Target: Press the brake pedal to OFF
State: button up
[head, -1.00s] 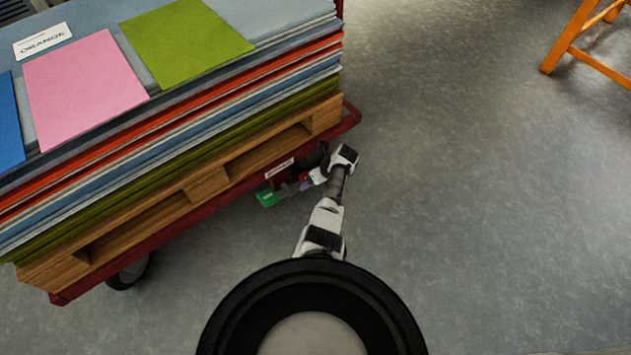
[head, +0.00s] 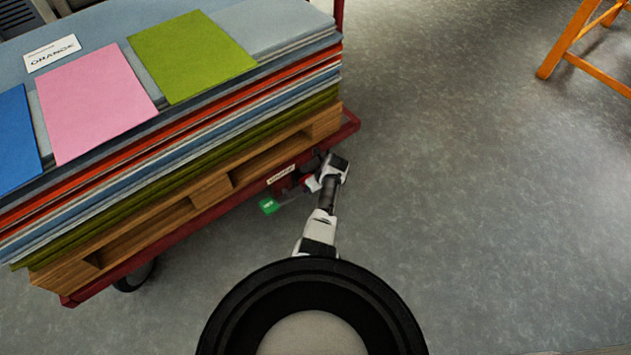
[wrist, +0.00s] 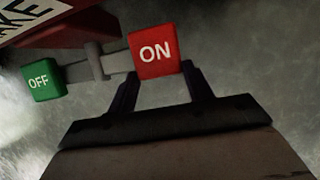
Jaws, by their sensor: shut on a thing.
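The brake pedal is a grey bar (wrist: 78,71) under the red cart. Its green end block (wrist: 41,80), marked OFF, is at the left in the wrist view. Its red end block (wrist: 155,50), marked ON, is at the right. In the head view the green block (head: 268,205) sticks out below the cart's edge. My gripper (wrist: 158,78) is shut on the red ON block, with a finger on each side of it. The fingertips are partly hidden behind that block. The green block is apart from my gripper. In the head view my gripper is small and partly under the cart edge.
The red cart (head: 190,229) carries a wooden pallet (head: 150,232) and a tall stack of coloured sheets (head: 180,140). A black wheel (head: 134,277) shows at its near left. An orange stool (head: 565,50) stands at far right. The grey floor (head: 480,200) between is clear.

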jog(key=shift+s+a+r+n+t+h+p, duration=0.25)
jog(key=shift+r+t+h+p, duration=0.4)
jog(key=shift+p, duration=0.65)
jog(key=shift+s+a+r+n+t+h+p, duration=0.15)
jog(key=shift+s+a+r+t+h+p, duration=0.2)
jog(key=shift+r+h+p, duration=0.7)
jog(key=shift+f, duration=0.35)
jog(key=o, duration=1.4)
jog(key=shift+w, duration=0.1)
jog(key=shift+r+p, duration=0.1)
jog(key=shift+p, duration=0.2)
jog(key=p+v, duration=0.2)
jog(key=v, duration=0.4)
jog(key=p+v, duration=0.2)
jog(key=v, duration=0.5)
jog(key=shift+s+d+r+p, duration=0.2)
jog(key=shift+s+r+p, duration=0.05)
jog(key=shift+p, duration=0.1)
